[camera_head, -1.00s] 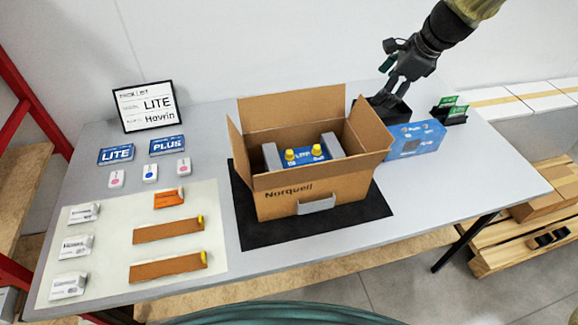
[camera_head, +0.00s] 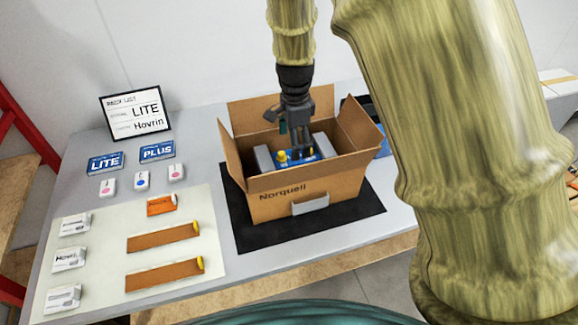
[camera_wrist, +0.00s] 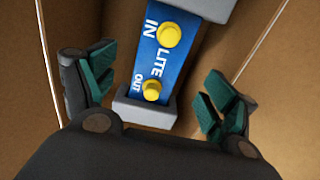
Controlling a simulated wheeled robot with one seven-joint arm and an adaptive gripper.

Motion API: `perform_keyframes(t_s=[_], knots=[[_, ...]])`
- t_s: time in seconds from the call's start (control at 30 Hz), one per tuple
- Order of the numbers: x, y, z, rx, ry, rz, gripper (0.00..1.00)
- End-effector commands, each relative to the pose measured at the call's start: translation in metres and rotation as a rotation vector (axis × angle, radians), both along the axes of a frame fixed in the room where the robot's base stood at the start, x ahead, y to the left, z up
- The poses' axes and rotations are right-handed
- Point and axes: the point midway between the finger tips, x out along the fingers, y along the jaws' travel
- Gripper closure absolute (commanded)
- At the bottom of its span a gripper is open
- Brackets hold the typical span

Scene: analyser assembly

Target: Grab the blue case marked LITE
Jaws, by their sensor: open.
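A blue unit marked LITE, IN and OUT, with two yellow caps, sits between grey end blocks inside the open cardboard box; it shows in the wrist view (camera_wrist: 150,65) and partly in the head view (camera_head: 308,157). A flat blue piece marked LITE (camera_head: 105,162) lies on the table at the left. My gripper (camera_head: 297,140) points down into the box above the blue unit and hides part of it. In the wrist view my open gripper (camera_wrist: 160,92) has its green-padded fingers on either side, with nothing held between them.
The cardboard box (camera_head: 285,203) stands on a black mat (camera_head: 348,216) with its flaps raised around my gripper. A blue PLUS piece (camera_head: 157,151), small white items, orange-brown pieces and a sign (camera_head: 137,113) are to the left. My arm covers the table's right side.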

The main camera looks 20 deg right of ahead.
Motion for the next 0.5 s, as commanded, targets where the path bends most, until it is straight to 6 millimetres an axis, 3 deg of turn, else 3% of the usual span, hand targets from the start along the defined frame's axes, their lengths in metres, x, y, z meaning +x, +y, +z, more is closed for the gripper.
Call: perform_keyframes(t_s=[0.2,0.5], knots=[[0.0,0.0,-0.025,0.002,0.001,-0.001,0.14],[0.0,0.0,-0.037,0.002,0.001,-0.001,0.14]])
